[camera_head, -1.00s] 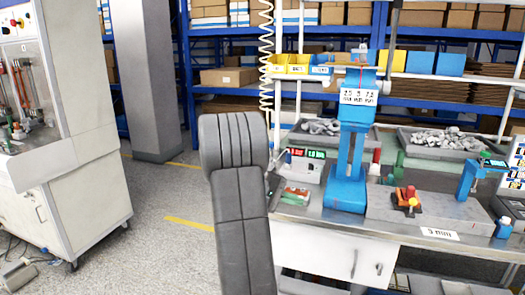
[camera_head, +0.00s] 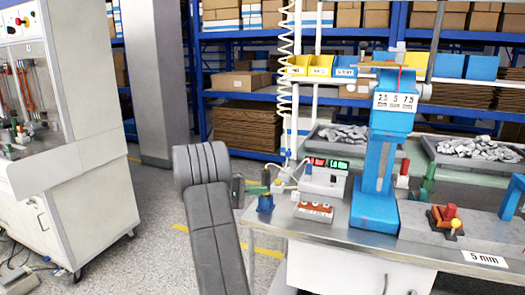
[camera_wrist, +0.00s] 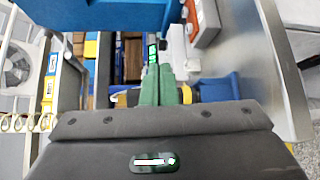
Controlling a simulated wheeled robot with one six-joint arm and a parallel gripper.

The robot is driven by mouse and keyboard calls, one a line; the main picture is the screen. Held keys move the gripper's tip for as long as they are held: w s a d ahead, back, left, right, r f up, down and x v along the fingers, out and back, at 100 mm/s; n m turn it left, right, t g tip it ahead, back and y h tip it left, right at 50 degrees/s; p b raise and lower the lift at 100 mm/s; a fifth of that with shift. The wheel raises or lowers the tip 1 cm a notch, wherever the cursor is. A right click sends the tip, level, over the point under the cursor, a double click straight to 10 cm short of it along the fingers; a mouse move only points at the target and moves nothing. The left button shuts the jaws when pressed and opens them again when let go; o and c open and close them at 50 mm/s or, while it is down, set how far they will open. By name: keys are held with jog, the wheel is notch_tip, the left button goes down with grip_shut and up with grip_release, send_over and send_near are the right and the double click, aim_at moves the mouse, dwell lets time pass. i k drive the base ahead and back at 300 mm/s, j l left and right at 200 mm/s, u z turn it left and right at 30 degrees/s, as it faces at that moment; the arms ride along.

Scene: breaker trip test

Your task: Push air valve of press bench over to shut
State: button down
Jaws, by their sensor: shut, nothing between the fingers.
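A small blue fitting (camera_head: 265,203), which looks like the air valve, stands at the left front corner of the press bench (camera_head: 330,232). In the wrist view its blue body (camera_wrist: 220,86) shows right of my fingers. A yellow part (camera_wrist: 187,95) shows close beside the fingers, partly hidden by them; I cannot tell if it is the valve's lever. My gripper (camera_head: 266,189) has green fingers and is just above the blue fitting in the head view. In the wrist view my gripper (camera_wrist: 160,72) is shut and empty. Whether it touches the valve is unclear.
A white meter box (camera_head: 323,178) and an orange-topped block (camera_head: 314,211) stand just right of the valve. The blue press (camera_head: 375,170) rises beyond them. A coiled white hose (camera_head: 285,90) hangs behind. Open floor (camera_head: 160,235) lies left of the bench.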

aim_at(288, 153)
jog(key=i+j, duration=0.1)
jog(key=i, duration=0.3)
jog(key=i+j, duration=0.1)
jog(key=i, duration=0.35)
jog(key=i+l, duration=0.15)
jog(key=i, duration=0.25)
